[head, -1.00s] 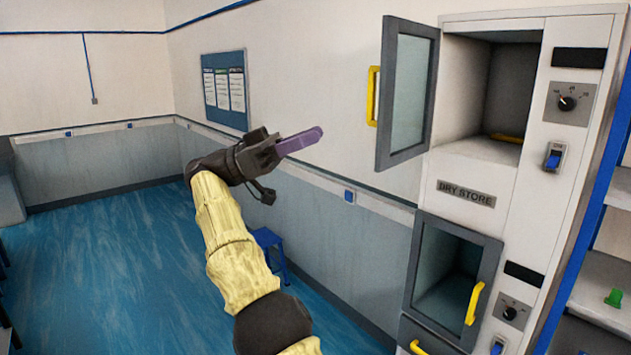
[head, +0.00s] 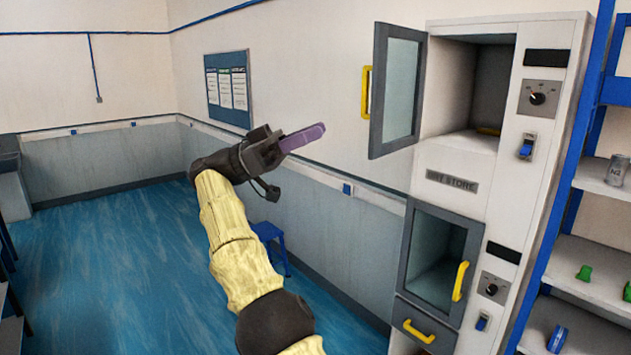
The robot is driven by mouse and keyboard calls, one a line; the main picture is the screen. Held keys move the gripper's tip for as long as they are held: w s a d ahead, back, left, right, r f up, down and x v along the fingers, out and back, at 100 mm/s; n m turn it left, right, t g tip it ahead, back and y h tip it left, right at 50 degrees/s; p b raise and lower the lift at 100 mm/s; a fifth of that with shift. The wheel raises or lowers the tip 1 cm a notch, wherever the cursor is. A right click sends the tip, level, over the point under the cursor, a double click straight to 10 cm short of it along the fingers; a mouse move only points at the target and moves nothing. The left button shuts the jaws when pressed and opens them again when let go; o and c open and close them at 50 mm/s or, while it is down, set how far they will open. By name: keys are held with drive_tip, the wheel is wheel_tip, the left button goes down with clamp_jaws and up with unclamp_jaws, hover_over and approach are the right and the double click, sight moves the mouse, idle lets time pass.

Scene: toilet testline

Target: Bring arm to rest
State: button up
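My gripper (head: 300,139) is at the end of my raised arm, left of the cabinet and apart from it, in front of the wall. Its purple fingers point right and slightly up. From this side I see one finger face, and I cannot tell whether the fingers are apart. No object shows in them. My arm, in a pale yellow sleeve, rises from the bottom middle of the picture.
The dry store cabinet (head: 449,181) stands right, its upper glass door (head: 398,92) swung open towards my gripper. A lower compartment (head: 436,258) is below. Blue-framed shelves (head: 590,262) are at the far right. A blue stool (head: 270,234) stands behind my arm. Blue floor (head: 120,270) is clear at left.

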drive_tip(key=w+d+r+n+t+b, duration=0.1)
drive_tip(key=w+d+n+t+b, duration=0.1)
drive_tip(key=w+d+n+t, duration=1.4)
drive_tip(key=w+d+f+n+t+y, duration=0.25)
drive_tip(key=f+n+t+y, duration=0.35)
drive_tip(key=f+y, duration=1)
drive_tip(key=s+a+f+g+y+b, duration=0.1)
drive_tip(key=s+f+g+y, duration=0.25)
drive_tip(key=s+f, duration=0.55)
drive_tip(key=s+a+f+g+y+b, duration=0.1)
drive_tip(key=s+f+g+y, duration=0.3)
drive_tip(key=f, duration=0.9)
drive_tip(key=s+f+m+g, duration=0.1)
drive_tip(key=s+f+g, duration=0.3)
drive_tip(key=s, duration=0.8)
drive_tip(key=s+f+m+g+b, duration=0.1)
drive_tip(key=s+f+g, duration=0.3)
drive_tip(key=s+f, duration=0.5)
drive_tip(key=s+h, duration=0.1)
drive_tip(key=s, duration=0.3)
drive_tip(key=shift+d, duration=0.15)
